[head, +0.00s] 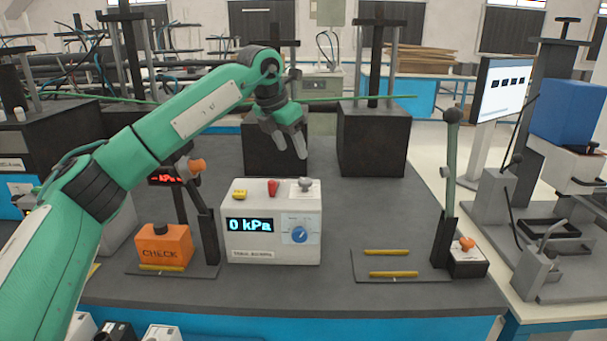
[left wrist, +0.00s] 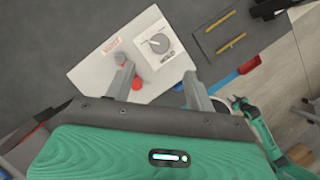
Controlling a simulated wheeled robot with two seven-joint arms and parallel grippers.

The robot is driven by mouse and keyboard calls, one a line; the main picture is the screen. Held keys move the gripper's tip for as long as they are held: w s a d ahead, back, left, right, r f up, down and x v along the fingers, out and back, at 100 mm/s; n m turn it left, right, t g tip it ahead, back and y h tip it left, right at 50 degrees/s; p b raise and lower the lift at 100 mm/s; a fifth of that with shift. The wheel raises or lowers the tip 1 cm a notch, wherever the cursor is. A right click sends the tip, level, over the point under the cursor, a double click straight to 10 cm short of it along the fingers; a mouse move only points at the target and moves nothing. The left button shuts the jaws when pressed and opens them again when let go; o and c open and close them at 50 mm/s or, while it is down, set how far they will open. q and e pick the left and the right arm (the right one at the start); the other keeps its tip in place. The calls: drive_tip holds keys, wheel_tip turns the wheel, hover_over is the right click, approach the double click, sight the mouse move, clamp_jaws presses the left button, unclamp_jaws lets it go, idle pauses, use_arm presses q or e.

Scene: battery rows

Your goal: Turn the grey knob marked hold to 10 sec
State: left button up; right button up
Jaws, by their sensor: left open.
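The grey knob marked hold (head: 305,185) is on the top right of a pale box (head: 270,256). In the left wrist view the knob (left wrist: 158,43) sits on a white plate with the word HOLD; its pale pointer is turned toward the upper left. The dial's position marks are too small to read. My left gripper (head: 297,152) is open and empty above the box, a little above and behind the knob. In the left wrist view its fingertips (left wrist: 157,72) are apart, with the knob beyond them. A green and dark limb, seemingly my right arm, shows there; its jaws are unclear.
The front has a display reading 0 kPa (head: 249,225) and a blue knob (head: 300,235). An orange CHECK block (head: 164,245) stands left; an upright lever (head: 449,180) stands right.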

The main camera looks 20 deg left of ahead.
sight(305, 180)
use_arm(q)
drive_tip(key=x, duration=0.9)
drive_tip(key=shift+w+f, duration=0.2)
drive_tip(key=shift+f, duration=0.1)
drive_tip(key=shift+w+d+f, duration=0.15)
drive_tip(key=shift+f, duration=0.2)
use_arm(e)
drive_tip(key=shift+s+d+f, duration=0.1)
drive_tip(key=shift+d+f, duration=0.05)
drive_tip(key=shift+f, duration=0.75)
use_arm(q)
drive_tip(key=c, duration=1)
drive_tip(key=shift+o, duration=0.2)
drive_tip(key=shift+p, duration=0.3)
use_arm(e)
drive_tip(key=shift+r, duration=0.15)
